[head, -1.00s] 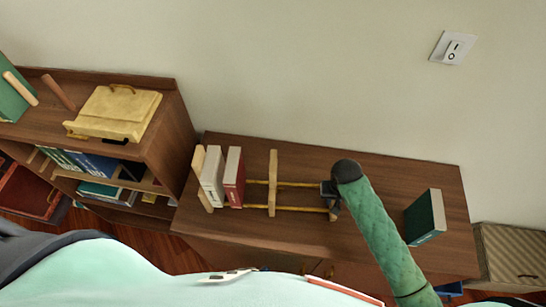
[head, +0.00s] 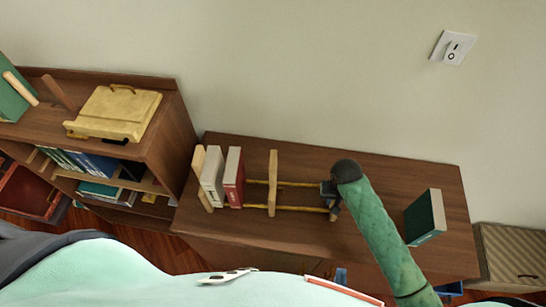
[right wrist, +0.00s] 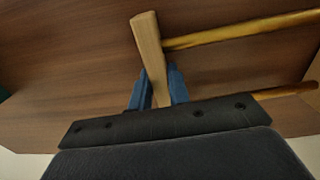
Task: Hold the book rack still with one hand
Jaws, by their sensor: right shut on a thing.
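The book rack is a wooden frame on the cabinet top, with an upright divider (head: 273,183), two yellowish rods and a left end board (head: 201,180). A white book (head: 212,181) and a red book (head: 234,178) stand at its left end. My right gripper (head: 332,203) is at the rack's right end. In the right wrist view, its blue fingers (right wrist: 158,92) are shut on the rack's wooden end piece (right wrist: 148,45), one on each side. My left gripper (head: 341,275) shows only as a small blue tip at the cabinet's front; the rest is hidden.
A dark green book (head: 425,217) stands alone at the right of the cabinet top (head: 300,235). A light switch (head: 453,48) is on the wall.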

